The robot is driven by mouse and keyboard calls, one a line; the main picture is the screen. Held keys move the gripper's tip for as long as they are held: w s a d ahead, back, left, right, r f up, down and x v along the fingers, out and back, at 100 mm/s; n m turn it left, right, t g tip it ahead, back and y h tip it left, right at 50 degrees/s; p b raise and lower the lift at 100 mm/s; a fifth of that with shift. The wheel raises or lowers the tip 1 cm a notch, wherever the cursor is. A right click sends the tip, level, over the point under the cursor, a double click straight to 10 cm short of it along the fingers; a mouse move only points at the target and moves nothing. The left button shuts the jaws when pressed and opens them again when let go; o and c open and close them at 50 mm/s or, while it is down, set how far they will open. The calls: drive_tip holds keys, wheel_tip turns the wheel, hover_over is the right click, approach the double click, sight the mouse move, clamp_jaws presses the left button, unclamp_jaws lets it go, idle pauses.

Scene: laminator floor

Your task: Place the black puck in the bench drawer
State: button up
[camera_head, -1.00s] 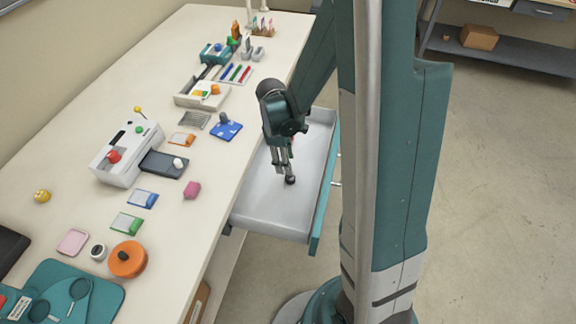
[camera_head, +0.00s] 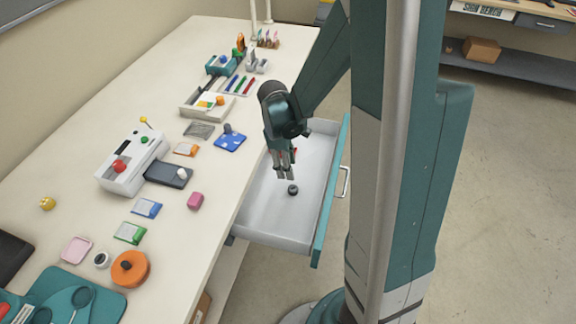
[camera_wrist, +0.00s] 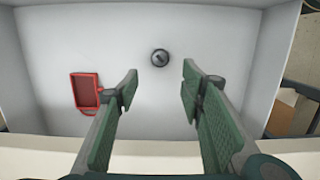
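The black puck (camera_head: 293,189) lies on the floor of the open bench drawer (camera_head: 268,222). In the wrist view, the puck (camera_wrist: 160,58) shows as a small dark disc on the pale drawer floor (camera_wrist: 215,35), clear of the walls. My gripper (camera_head: 284,175) is above the drawer, apart from the puck. In the wrist view, its two green fingers (camera_wrist: 160,80) are spread with nothing between them, and the puck shows beyond their tips.
A small red tray (camera_wrist: 87,90) also lies in the drawer. The drawer has a teal front (camera_head: 329,205).

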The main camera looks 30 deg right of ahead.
drive_tip(key=s+a+r+m+t, duration=0.2)
drive_tip(key=s+a+r+m, duration=0.1)
drive_tip(key=r, duration=0.5)
drive_tip(key=s+a+r+m+t, duration=0.3)
drive_tip(key=s+r, duration=0.3)
drive_tip(key=r, duration=0.2)
drive_tip(key=s+a+r+m+t+y, duration=0.1)
drive_tip(key=s+a+r+m+t, duration=0.2)
drive_tip(key=r, duration=0.5)
drive_tip(key=shift+s+a+r, duration=0.4)
drive_tip(key=shift+s+a, duration=0.45)
drive_tip(key=shift+a, duration=0.5)
